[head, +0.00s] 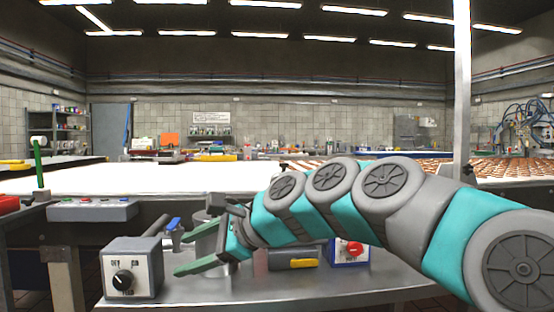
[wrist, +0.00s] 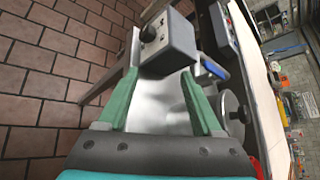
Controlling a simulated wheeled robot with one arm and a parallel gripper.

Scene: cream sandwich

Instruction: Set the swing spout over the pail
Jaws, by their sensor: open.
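My gripper (head: 196,242) is open and empty above the metal bench. In the wrist view its two green fingers (wrist: 160,73) spread wide, with bare metal between them and the grey control box beyond. A blue lever (head: 173,224) stands behind the fingers; it also shows right of the fingertips in the wrist view (wrist: 213,67). A grey metal cylinder (head: 207,240), perhaps the pail, is partly hidden behind my gripper. A round metal piece (wrist: 234,108) lies right of the right finger in the wrist view. I cannot clearly make out the swing spout.
A grey box with a black knob (head: 133,268) stands at the bench's left front. A blue-and-white box with a red knob (head: 350,251) and a yellow-handled item (head: 296,262) sit to the right. A white conveyor (head: 160,178) runs behind. The bench's front (head: 270,292) is clear.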

